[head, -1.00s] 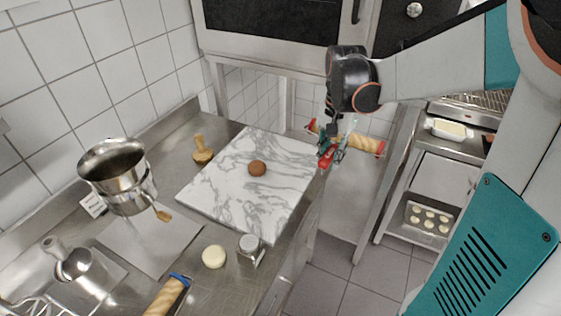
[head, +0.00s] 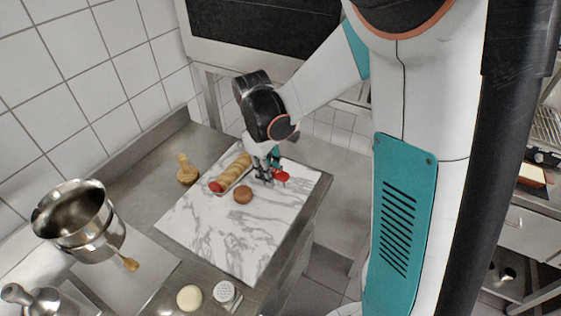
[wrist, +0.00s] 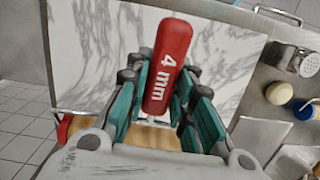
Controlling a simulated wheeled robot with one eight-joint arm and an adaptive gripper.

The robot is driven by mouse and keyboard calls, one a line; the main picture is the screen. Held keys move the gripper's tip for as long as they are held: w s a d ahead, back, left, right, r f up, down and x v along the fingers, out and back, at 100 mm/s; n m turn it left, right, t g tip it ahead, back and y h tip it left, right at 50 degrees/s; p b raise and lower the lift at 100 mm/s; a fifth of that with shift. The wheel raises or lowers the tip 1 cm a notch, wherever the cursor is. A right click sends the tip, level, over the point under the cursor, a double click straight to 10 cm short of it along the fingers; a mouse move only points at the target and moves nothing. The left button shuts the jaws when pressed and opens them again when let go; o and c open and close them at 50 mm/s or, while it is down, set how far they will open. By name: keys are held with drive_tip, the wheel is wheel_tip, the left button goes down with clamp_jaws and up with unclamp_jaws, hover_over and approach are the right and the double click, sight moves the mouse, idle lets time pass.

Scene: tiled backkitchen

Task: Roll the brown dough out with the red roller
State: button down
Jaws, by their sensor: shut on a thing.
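The brown dough (head: 243,194) is a small rounded lump on the marble board (head: 215,232) in the head view. The red roller has a wooden barrel (head: 236,170) with red ends and a red handle marked "4 mm" (wrist: 168,66). My gripper (head: 268,172) is shut on this handle, which shows between its fingers in the wrist view. The barrel lies crosswise over the board, just behind the dough in the head view. I cannot tell whether it touches the board or the dough. The dough is not seen in the wrist view.
A wooden tool (head: 187,172) stands left of the board. A steel pot (head: 75,220) is at the left. A pale dough ball (head: 189,298) and a shaker (head: 226,295) are near the counter's front edge. Tiled walls close off the left and back.

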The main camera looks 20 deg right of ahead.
drive_tip(key=shift+w+a+f, duration=0.1)
drive_tip(key=shift+f, duration=0.05)
drive_tip(key=shift+f+b, duration=3.05)
drive_tip(key=shift+f, duration=0.95)
drive_tip(key=shift+f+b, duration=0.35)
